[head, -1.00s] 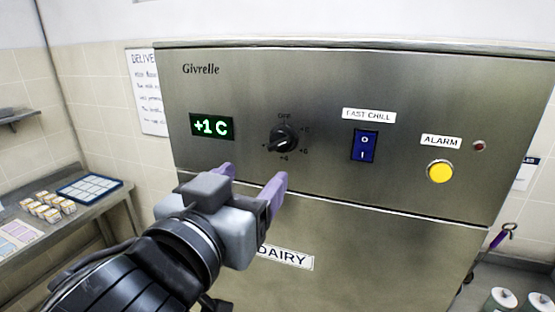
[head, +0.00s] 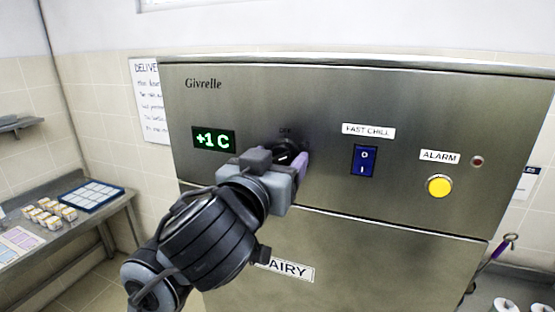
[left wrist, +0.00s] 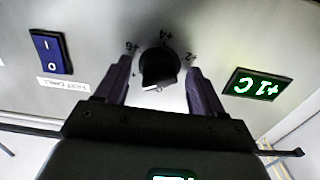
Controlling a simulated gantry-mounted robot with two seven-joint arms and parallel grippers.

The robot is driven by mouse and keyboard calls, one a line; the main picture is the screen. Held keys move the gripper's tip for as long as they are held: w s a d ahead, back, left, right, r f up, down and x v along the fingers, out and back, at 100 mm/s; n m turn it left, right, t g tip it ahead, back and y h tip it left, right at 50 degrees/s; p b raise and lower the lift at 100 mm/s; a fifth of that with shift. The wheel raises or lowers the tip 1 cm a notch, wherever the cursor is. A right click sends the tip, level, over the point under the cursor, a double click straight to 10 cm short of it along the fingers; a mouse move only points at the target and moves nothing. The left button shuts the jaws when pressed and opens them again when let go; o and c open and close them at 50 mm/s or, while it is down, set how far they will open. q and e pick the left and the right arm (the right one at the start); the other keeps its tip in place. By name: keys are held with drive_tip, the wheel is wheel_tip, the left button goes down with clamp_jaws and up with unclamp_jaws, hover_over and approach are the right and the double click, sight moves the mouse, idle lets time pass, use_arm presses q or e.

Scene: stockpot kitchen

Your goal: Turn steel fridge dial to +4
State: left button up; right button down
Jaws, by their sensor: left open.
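The black fridge dial (head: 287,150) is on the steel front panel, partly hidden behind my left gripper in the head view. In the left wrist view the dial (left wrist: 158,68) shows upside down, with +2, +4 and +6 marks around it. My left gripper (head: 285,160) is open at the dial, with one purple finger on each side of it. In the left wrist view the fingers (left wrist: 158,80) stand apart, with gaps between them and the knob. The green display (head: 213,140) reads +1 C. My right gripper is not in view.
The blue FAST CHILL switch (head: 364,160) is right of the dial. The yellow ALARM button (head: 439,187) and a red lamp (head: 477,161) are farther right. A side table (head: 100,212) with a blue tray stands at left.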

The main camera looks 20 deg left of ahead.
use_arm(q)
drive_tip(key=c, duration=1)
drive_tip(key=shift+c, duration=0.2)
